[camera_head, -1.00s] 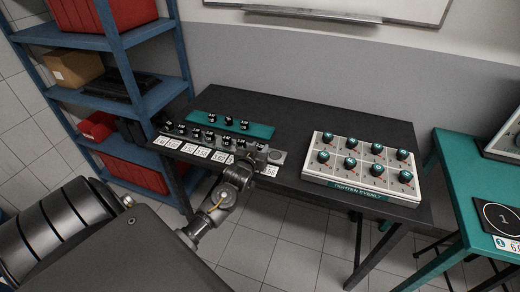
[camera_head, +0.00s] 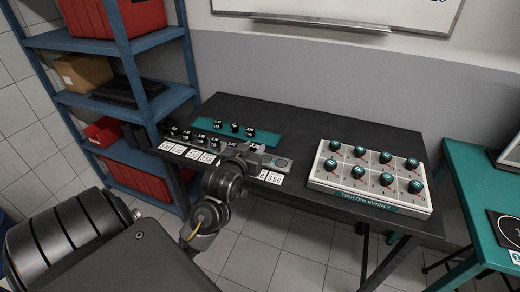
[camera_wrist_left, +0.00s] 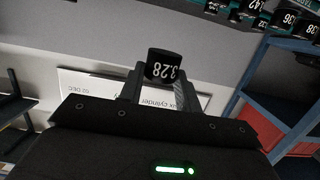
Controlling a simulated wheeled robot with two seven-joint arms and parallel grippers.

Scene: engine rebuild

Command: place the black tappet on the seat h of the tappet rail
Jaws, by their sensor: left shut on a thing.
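My left gripper (camera_head: 246,151) is over the near right part of the grey tappet rail (camera_head: 268,158) in the head view. In the left wrist view the gripper (camera_wrist_left: 160,88) is shut on a black tappet (camera_wrist_left: 163,66) marked 3.28. A black cap (camera_head: 254,147) shows by the fingertips in the head view; I cannot tell whether it is the held tappet. A bare round seat (camera_head: 281,162) shows at the rail's right end. Seat letters are not legible, and my wrist hides part of the rail. My right gripper is not in view.
Several black tappets (camera_head: 200,138) stand along the rail's left part. Three more stand on a teal strip (camera_head: 208,123) behind it. White number cards (camera_head: 270,177) lie in front. A white box with teal-topped knobs (camera_head: 320,180) stands right. A blue shelf (camera_head: 160,105) is left.

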